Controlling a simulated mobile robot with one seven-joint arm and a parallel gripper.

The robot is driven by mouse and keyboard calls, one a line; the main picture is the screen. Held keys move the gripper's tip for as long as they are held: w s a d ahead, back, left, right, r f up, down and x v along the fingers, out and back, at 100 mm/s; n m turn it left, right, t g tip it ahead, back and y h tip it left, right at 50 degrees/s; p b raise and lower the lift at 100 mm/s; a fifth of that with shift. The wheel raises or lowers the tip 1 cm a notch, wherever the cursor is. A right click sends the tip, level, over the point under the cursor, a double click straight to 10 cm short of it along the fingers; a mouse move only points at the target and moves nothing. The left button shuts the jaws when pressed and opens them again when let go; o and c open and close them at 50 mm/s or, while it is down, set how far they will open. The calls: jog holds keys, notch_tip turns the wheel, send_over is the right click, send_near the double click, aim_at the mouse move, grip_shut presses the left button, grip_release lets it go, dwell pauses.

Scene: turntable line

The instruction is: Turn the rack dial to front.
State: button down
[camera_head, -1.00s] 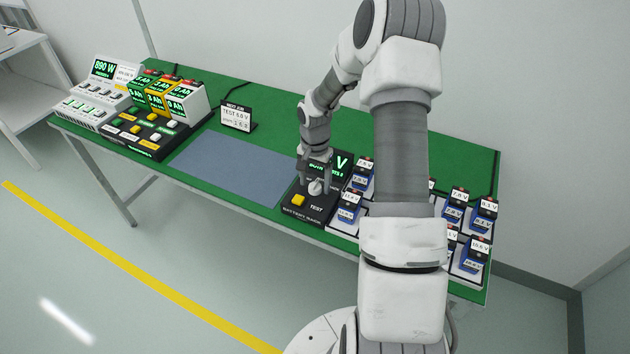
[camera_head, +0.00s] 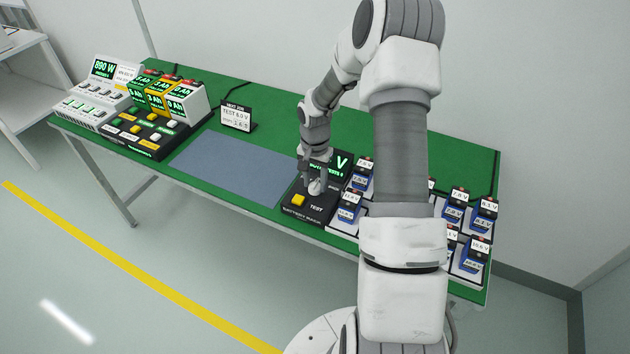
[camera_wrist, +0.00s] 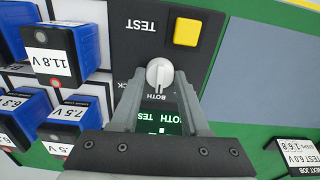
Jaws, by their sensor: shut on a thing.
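The battery rack's black control panel (camera_head: 318,209) stands at the right of the blue-grey mat. Its white dial (camera_wrist: 159,73) shows between the fingers in the wrist view, and in the head view it shows small at the gripper's tip (camera_head: 316,188). My gripper (camera_wrist: 160,88) is shut on the dial, one finger on each side. The label BOTH is readable beside the dial, and part of another label shows at its left. The dial's exact pointing is hard to tell.
A yellow button (camera_wrist: 187,32) sits close to the dial by the word TEST. Blue batteries (camera_wrist: 50,50) with voltage labels stand beside the panel. A job sign (camera_head: 237,117) stands behind the bare mat (camera_head: 228,168). Other devices (camera_head: 150,110) fill the table's left end.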

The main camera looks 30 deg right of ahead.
aim_at(315, 184)
jog(key=n, duration=0.5)
jog(key=shift+b, duration=0.3)
jog(key=n, duration=0.4)
jog(key=shift+n, duration=0.4)
jog(key=shift+c, duration=2)
grip_release()
jog(key=shift+r, duration=0.1)
notch_tip(315, 184, up, 17)
jog(key=shift+r, duration=0.2)
